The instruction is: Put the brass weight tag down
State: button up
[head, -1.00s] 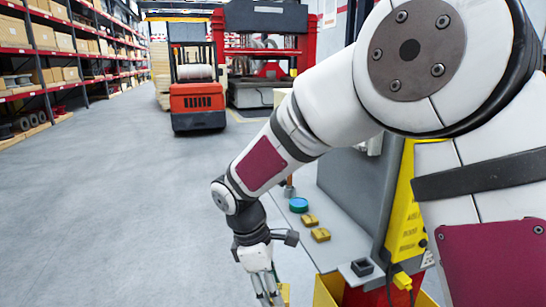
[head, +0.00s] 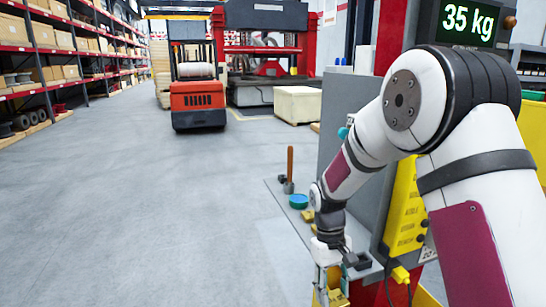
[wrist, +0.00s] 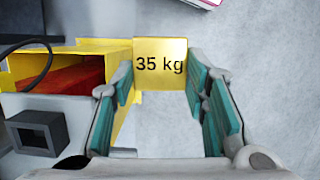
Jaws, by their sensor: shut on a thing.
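The brass weight tag (wrist: 160,64), marked "35 kg", is held at the fingertips of my gripper (wrist: 163,92) in the wrist view. The jaws are shut on it, and its face is toward the camera. In the head view my gripper (head: 328,283) points down at the front end of the grey bench (head: 285,215). In the wrist view the tag overlaps the right end of a yellow open-topped box (wrist: 60,54) with a red inside. I cannot tell whether the tag touches the box.
A dark square holder (wrist: 38,132) is beside the yellow box. Another brass piece (head: 307,216), a teal round dish (head: 298,201) and a wooden-handled tool (head: 290,168) are on the bench. A display (head: 470,20) reads "35 kg". The floor at left is clear.

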jog(key=d+m, duration=0.1)
jog(key=d+f+m, duration=0.1)
jog(key=d, duration=0.1)
jog(key=w+d+f+m+y, duration=0.1)
jog(key=m, duration=0.1)
jog(key=shift+d+f, duration=0.25)
jog(key=shift+d, duration=0.1)
jog(key=shift+w+a+r, duration=0.1)
jog(key=shift+w, duration=0.05)
dwell(0.8)
